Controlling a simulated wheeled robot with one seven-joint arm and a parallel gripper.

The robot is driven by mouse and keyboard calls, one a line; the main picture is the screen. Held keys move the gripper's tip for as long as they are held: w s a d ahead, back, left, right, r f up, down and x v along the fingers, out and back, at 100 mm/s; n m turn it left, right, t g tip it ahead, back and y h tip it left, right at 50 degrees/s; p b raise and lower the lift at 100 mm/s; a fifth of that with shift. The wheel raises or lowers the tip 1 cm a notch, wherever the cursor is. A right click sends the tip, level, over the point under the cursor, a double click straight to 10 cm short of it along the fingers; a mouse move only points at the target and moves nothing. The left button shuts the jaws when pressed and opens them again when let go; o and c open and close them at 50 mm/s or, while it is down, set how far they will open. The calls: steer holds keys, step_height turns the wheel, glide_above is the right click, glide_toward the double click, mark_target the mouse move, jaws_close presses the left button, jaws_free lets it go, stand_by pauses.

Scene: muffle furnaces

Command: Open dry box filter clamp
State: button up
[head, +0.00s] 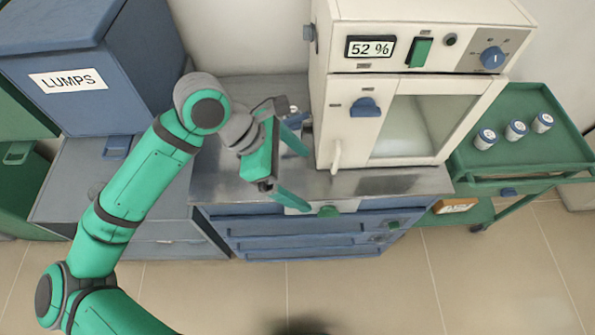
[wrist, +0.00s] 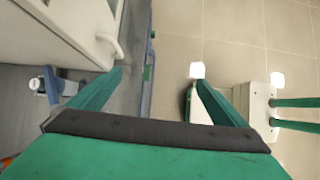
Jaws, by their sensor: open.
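The cream dry box (head: 349,125) stands on the metal-topped bench, with a 52 % display, a blue knob (head: 364,107) and a windowed door. My gripper (head: 308,180) is open and empty at the left of the dry box, over the bench's front edge. In the wrist view my gripper (wrist: 160,76) has its two green fingers spread, with floor and bench edge between them. A small metal fitting with a blue lever (wrist: 53,84) shows beside the dry box's side (wrist: 75,30), left of the fingers. It may be the filter clamp. In the head view this spot is partly hidden by my gripper.
A blue bin (head: 100,110) labelled LUMPS stands to the left. A green cart (head: 540,165) with several small jars is at the right. A white door handle (head: 336,157) sticks out from the dry box front. The floor in front is clear.

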steer(key=shift+w+r, duration=0.1)
steer(key=shift+w, duration=0.2)
steer(key=c, duration=0.5)
steer(key=w+h, duration=0.1)
steer(key=w, duration=0.2)
steer(key=w+r+h, duration=0.1)
steer(key=w, duration=0.2)
steer(key=w+a+r+t+h, duration=0.1)
steer(key=w, duration=0.2)
steer(key=shift+r, duration=0.2)
steer(key=c, duration=1)
steer(key=w+a+f+n+t+h, duration=0.25)
steer(key=w+a+f+h, duration=0.3)
steer(key=w, duration=0.55)
steer(key=shift+c, duration=0.2)
steer(key=n+t+h, duration=0.1)
steer(key=n+t, duration=0.1)
steer(key=t, duration=0.2)
glide_toward(295, 117)
steer(key=shift+g, duration=0.25)
steer(key=x, duration=1)
steer(key=shift+a, duration=0.1)
